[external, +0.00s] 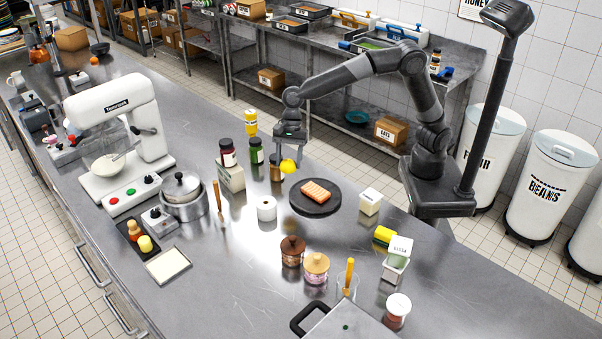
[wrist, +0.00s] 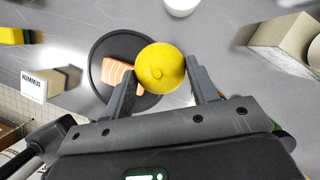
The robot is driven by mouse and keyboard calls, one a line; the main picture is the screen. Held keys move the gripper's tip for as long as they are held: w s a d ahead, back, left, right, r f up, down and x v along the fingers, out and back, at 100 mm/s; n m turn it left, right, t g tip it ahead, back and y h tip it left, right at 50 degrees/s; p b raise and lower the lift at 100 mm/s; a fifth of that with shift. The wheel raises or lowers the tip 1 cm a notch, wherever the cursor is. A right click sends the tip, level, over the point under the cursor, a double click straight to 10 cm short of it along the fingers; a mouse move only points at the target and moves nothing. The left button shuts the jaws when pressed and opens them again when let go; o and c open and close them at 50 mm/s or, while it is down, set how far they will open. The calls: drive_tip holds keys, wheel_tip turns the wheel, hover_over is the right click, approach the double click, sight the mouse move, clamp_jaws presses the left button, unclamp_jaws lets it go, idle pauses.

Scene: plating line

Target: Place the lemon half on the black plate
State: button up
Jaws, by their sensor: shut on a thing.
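The yellow lemon half (external: 288,166) is held between the fingers of my gripper (external: 289,157), raised above the counter. In the wrist view the lemon half (wrist: 160,68) sits between both fingertips of my gripper (wrist: 160,82), its rounded yellow side showing. The round black plate (external: 315,208) lies on the counter, to the right of and below the lemon half in the external view. An orange salmon piece (external: 316,191) lies on the plate. In the wrist view the lemon half partly covers the right side of the black plate (wrist: 108,47).
A white roll (external: 267,208) stands left of the plate, and a small white box (external: 370,201) right of it. Dark-lidded jars (external: 227,152) and bottles stand behind to the left.

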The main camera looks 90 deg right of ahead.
drive_tip(key=s+d+r+n+g, duration=0.2)
drive_tip(key=s+d+n+g, duration=0.1)
drive_tip(key=s+d+n, duration=0.55)
drive_tip(key=m, duration=0.2)
hover_over(316, 190)
drive_tip(key=d, duration=0.1)
drive_tip(key=shift+n, duration=0.25)
drive_tip(key=f, duration=0.6)
drive_tip(key=shift+w+d+f, duration=0.2)
drive_tip(key=shift+w+f, duration=0.05)
drive_tip(key=shift+f, duration=0.1)
drive_tip(key=shift+a+f, duration=0.15)
drive_tip(key=shift+f, duration=1.95)
drive_tip(key=shift+f, duration=0.15)
drive_tip(key=o, duration=1)
